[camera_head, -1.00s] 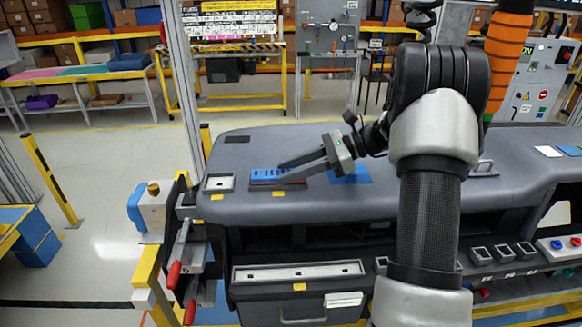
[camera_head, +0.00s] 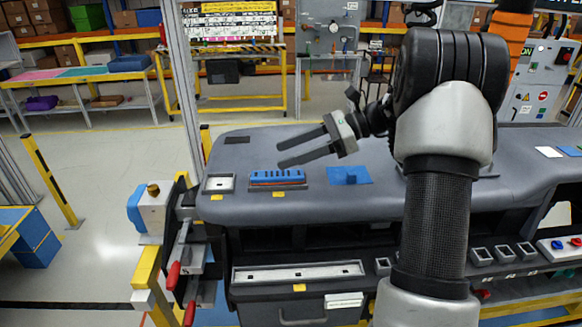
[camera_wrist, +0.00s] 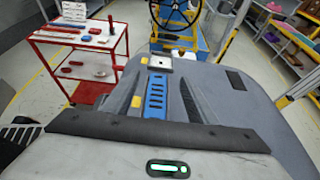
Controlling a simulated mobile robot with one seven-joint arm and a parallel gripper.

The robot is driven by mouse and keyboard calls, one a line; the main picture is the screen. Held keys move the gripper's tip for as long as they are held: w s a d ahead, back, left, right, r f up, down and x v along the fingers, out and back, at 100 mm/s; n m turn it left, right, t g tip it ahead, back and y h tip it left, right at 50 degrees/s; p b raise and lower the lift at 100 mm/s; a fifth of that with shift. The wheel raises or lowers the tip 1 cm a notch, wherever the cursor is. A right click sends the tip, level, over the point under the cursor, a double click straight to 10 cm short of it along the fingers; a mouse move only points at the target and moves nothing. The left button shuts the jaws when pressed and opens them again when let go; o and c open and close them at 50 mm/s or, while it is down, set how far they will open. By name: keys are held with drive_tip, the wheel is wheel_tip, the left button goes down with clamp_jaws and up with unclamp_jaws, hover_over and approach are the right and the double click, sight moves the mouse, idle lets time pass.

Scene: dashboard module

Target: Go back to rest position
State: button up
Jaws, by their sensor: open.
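My gripper (camera_head: 302,146) is open and empty, held above the grey dashboard module (camera_head: 235,158) in the head view. Its two dark fingers point left, apart from each other. Below the fingers, a blue slotted part (camera_head: 277,176) sits on the dashboard top. It also shows in the wrist view (camera_wrist: 155,97), between my gripper's fingers (camera_wrist: 167,97) and below them. A flat blue piece (camera_head: 349,175) with a small raised part lies on the dashboard to the right of the slotted part.
A grey square plate (camera_head: 219,183) sits at the dashboard's left end. Red-handled clamps (camera_head: 173,275) stand at its left side. A control box with blue and red buttons (camera_head: 560,246) is at the right. In the wrist view, a red cart (camera_wrist: 77,58) stands beyond the dashboard.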

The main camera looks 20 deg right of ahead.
drive_tip(key=s+a+r+n+g+h, duration=0.1)
drive_tip(key=s+a+r+n+h, duration=0.25)
drive_tip(key=s, duration=0.35)
drive_tip(key=s+a+r+n+h, duration=0.25)
drive_tip(key=s+a+n, duration=0.25)
drive_tip(key=s, duration=0.3)
drive_tip(key=s+d+f+n+t+h, duration=0.1)
drive_tip(key=s+d+n+t+h, duration=0.1)
drive_tip(key=s+n, duration=0.4)
drive_tip(key=s+d+f+n+t+h, duration=0.2)
drive_tip(key=s+d+n+h, duration=0.1)
drive_tip(key=s+n+h, duration=0.2)
drive_tip(key=shift+s+d+f+n, duration=0.2)
drive_tip(key=shift+s+n, duration=0.15)
drive_tip(key=shift+s, duration=0.25)
